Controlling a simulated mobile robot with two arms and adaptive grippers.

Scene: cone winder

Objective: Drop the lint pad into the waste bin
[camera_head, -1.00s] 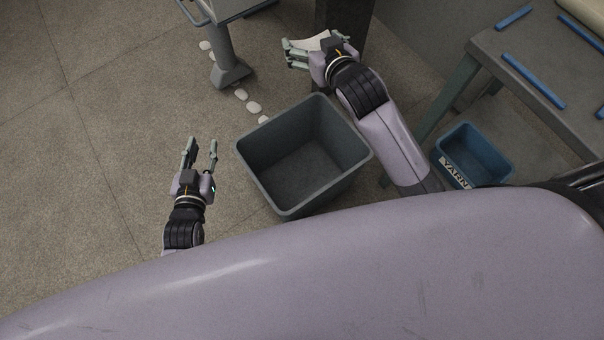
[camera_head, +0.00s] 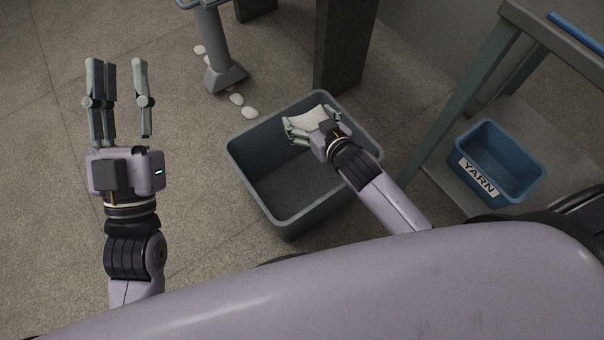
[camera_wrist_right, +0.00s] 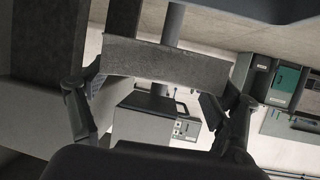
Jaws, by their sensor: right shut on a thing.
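The lint pad (camera_head: 307,118) is a whitish, slightly curved pad. My right gripper (camera_head: 298,130) is shut on it and holds it over the far right part of the grey waste bin (camera_head: 247,190). In the right wrist view the pad (camera_wrist_right: 165,64) shows as a grey strip spanning between the two fingers of the right gripper (camera_wrist_right: 160,105). The visible bin floor is empty; the right gripper and arm hide part of its right side. My left gripper (camera_head: 120,85) is open and empty, to the left of the bin.
A blue bin labelled YARN (camera_head: 490,172) sits at the right by a table (camera_head: 494,35). A grey pedestal (camera_head: 222,70) and a dark post (camera_head: 342,50) stand behind the waste bin. Several white pieces (camera_head: 237,99) lie on the floor. Floor at left is clear.

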